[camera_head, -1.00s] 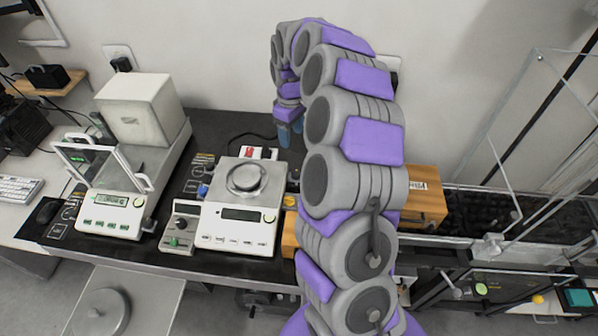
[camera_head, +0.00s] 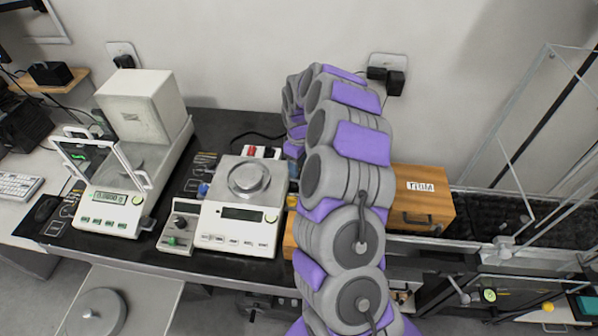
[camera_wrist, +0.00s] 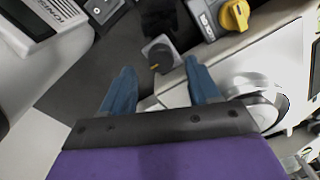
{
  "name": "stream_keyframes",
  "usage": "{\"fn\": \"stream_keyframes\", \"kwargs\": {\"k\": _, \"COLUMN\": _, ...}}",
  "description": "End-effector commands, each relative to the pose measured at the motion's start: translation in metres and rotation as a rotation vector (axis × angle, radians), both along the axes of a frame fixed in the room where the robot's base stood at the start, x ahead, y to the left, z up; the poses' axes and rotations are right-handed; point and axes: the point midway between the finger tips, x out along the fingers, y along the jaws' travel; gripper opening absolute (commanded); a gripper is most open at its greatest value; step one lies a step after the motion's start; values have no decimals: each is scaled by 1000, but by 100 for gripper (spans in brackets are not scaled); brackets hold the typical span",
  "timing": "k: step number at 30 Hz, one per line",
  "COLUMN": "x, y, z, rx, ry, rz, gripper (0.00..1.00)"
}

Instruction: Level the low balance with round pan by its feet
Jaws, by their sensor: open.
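The low balance (camera_head: 212,222) stands on the dark bench in the head view, with a round metal pan (camera_head: 247,177) and a blank dark display. A yellow-green round spot (camera_head: 270,217) is at its front right. A blue knob (camera_head: 203,190) is at its left side and a yellow one (camera_head: 291,201) at its right. In the wrist view the balance's pale body (camera_wrist: 270,50) and pan (camera_wrist: 262,88) show at the right. My gripper (camera_wrist: 161,82) is open and empty there, with a dark round knob (camera_wrist: 160,56) just beyond its blue fingertips. The arm hides the gripper in the head view.
A taller balance (camera_head: 110,210) with a box-like hood stands left, and a small control box (camera_head: 180,226) stands between the two. A wooden box (camera_head: 422,198) is at right behind my arm. A clear-panelled frame stands far right. A yellow knob (camera_wrist: 235,16) shows at the wrist view's top.

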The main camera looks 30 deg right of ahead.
Motion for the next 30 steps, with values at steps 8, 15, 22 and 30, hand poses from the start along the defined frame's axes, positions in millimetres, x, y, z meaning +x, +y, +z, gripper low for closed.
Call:
{"fn": "stream_keyframes", "kwargs": {"k": 8, "x": -1, "y": 1, "z": -29, "rx": 2, "ry": 3, "rz": 0, "gripper": 61}}
{"fn": "stream_keyframes", "kwargs": {"k": 15, "x": -1, "y": 0, "z": -31, "rx": 1, "ry": 2, "rz": 0, "gripper": 61}}
{"fn": "stream_keyframes", "kwargs": {"k": 22, "x": 0, "y": 0, "z": -30, "rx": 0, "ry": 1, "rz": 0, "gripper": 47}}
{"fn": "stream_keyframes", "kwargs": {"k": 30, "x": 0, "y": 0, "z": -30, "rx": 0, "ry": 1, "rz": 0, "gripper": 22}}
